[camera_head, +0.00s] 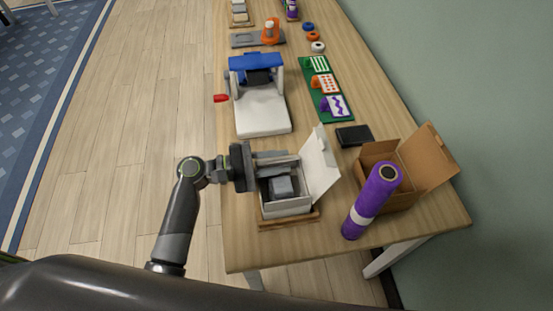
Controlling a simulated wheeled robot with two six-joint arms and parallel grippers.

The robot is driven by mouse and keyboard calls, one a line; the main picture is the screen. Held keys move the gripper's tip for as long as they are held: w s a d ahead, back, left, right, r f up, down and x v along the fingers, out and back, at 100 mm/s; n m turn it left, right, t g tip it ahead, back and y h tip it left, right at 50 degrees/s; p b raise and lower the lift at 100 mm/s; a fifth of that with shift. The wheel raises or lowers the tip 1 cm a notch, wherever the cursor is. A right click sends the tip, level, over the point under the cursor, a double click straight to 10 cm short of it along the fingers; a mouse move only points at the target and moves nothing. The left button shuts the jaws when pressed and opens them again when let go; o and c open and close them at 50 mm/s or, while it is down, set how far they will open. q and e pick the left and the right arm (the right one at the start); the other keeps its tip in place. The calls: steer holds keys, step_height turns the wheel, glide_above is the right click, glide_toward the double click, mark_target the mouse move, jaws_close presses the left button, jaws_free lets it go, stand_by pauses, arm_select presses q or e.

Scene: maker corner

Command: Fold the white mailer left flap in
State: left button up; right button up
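The white mailer (290,208) is an open box on a wooden board (290,222) near the front of the table. Its tall lid panel (319,165) stands up on the right side. A grey block (282,187) lies inside it. My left gripper (284,160) reaches in from the left, with its grey fingers over the far left part of the box. Whether the fingers touch it or are apart from each other is unclear. I cannot make out the left flap; the gripper covers part of that side. My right gripper is not in view.
A purple roll (365,208) stands tilted in front of an open brown carton (408,190) at right. A black flat item (354,135) lies behind. A white and blue machine (262,110) and a green board with cards (324,90) stand farther back.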

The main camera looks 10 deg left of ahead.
arm_select(q)
jaws_close()
steer(key=shift+s+f+m+b, duration=0.15)
steer(key=shift+f+m+b, duration=0.2)
steer(key=shift+m+b, duration=0.25)
steer(key=shift+s+d+f+m+b, duration=0.1)
steer(key=shift+s+f+m+b, duration=0.05)
steer(key=shift+m+b, duration=0.65)
jaws_free()
